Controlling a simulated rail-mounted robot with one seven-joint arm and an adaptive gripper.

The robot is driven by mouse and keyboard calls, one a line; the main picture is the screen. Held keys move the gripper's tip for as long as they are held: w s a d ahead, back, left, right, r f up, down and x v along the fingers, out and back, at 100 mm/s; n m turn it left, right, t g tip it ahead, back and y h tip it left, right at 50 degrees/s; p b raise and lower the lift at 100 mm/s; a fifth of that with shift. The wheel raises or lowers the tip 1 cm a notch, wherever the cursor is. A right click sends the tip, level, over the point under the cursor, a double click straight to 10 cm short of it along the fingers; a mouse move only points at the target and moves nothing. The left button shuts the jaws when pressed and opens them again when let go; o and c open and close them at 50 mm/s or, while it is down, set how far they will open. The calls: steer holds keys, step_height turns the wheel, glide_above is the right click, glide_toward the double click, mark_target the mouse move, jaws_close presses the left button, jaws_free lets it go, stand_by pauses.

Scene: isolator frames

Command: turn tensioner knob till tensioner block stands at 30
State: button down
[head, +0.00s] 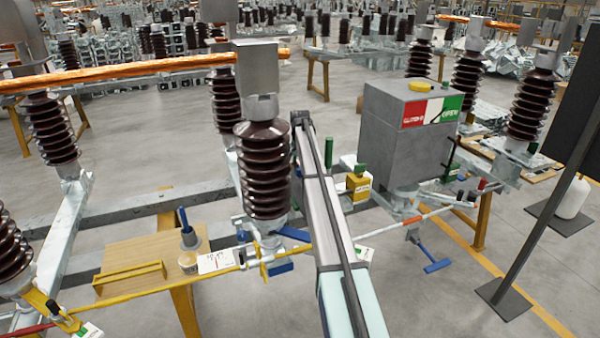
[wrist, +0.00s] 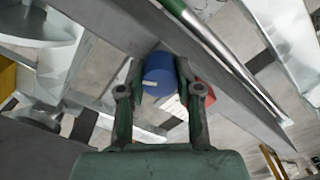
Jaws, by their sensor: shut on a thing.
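In the wrist view, a round blue knob (wrist: 158,72) with a short white mark on its face sits between the two fingers of my gripper (wrist: 160,84). The fingers are closed in on its two sides. I take it for the tensioner knob. A red piece (wrist: 205,94) shows just right of the right finger, partly hidden; I cannot tell whether it is the tensioner block. A pale surface shows below the knob, but no scale reading is legible. In the head view my arm crosses the middle, and I cannot make out the gripper or this knob there.
A grey beam (wrist: 125,28) and a shiny rod (wrist: 235,65) run diagonally beside the knob. In the head view a brown ribbed insulator (head: 264,165) stands left of my arm, and a grey box (head: 405,135) with a red and green sign stands right of it.

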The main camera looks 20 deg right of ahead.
steer(key=m+b, duration=0.1)
steer(key=m, duration=0.5)
steer(key=shift+f+m, duration=0.1)
steer(key=shift+m, duration=0.2)
steer(key=m+b, duration=0.1)
steer(key=m, duration=0.4)
steer(key=shift+s, duration=0.1)
steer(key=m, duration=0.5)
steer(key=shift+m, duration=0.4)
steer(key=m, duration=0.5)
steer(key=shift+s+m+b, duration=0.1)
steer(key=shift+m+b, duration=0.2)
steer(key=shift+b, duration=0.1)
steer(key=c, duration=0.8)
jaws_free()
